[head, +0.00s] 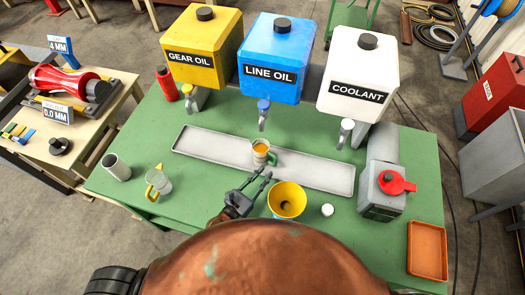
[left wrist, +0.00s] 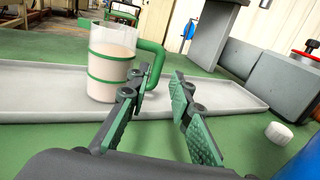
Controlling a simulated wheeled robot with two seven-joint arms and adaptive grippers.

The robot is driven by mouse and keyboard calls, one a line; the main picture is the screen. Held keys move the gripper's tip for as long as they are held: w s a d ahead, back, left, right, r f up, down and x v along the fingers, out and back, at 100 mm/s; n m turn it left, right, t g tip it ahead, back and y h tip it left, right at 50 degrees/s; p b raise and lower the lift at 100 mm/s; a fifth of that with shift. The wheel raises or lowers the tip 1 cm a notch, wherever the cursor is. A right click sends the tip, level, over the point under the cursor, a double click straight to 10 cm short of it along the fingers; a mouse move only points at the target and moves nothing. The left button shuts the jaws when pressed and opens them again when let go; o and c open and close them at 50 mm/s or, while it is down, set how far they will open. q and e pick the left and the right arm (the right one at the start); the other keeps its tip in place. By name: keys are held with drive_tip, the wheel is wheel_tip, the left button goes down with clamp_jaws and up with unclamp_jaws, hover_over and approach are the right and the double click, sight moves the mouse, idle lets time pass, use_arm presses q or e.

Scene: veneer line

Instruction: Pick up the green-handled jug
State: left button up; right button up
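The green-handled jug (head: 260,154) stands upright on the long grey drip tray (head: 210,147), below the blue tank's tap, in the head view. It is clear with green bands and a light-toned content that looks orange from above. In the left wrist view the jug (left wrist: 110,65) is left of centre, with its green handle (left wrist: 156,62) on the right side. My left gripper (head: 258,178) is open and empty, just short of the jug on the near side. In the left wrist view its fingers (left wrist: 155,90) are spread, apart from the handle. My right gripper is not in view.
A yellow funnel (head: 287,200) and a white cap (head: 327,210) are right of my left gripper. A yellow-handled jug (head: 160,182) stands left. The blue tank (head: 272,62) and its tap (head: 263,108) overhang the tray. A grey device with a red top (head: 395,184) is at right.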

sight(274, 163)
use_arm(q)
drive_tip(key=shift+w+f, duration=0.15)
drive_tip(key=shift+f, duration=0.5)
drive_tip(key=shift+w+d+b, duration=0.1)
drive_tip(key=shift+w+b, duration=0.2)
drive_tip(key=x, duration=0.2)
drive_tip(key=shift+w+d+r, duration=0.1)
drive_tip(key=shift+w+d, duration=0.05)
drive_tip(key=shift+w, duration=0.1)
drive_tip(key=x, duration=0.5)
drive_tip(key=shift+s+p, duration=0.1)
drive_tip(key=shift+p, duration=0.3)
drive_tip(key=shift+c, duration=0.3)
clamp_jaws()
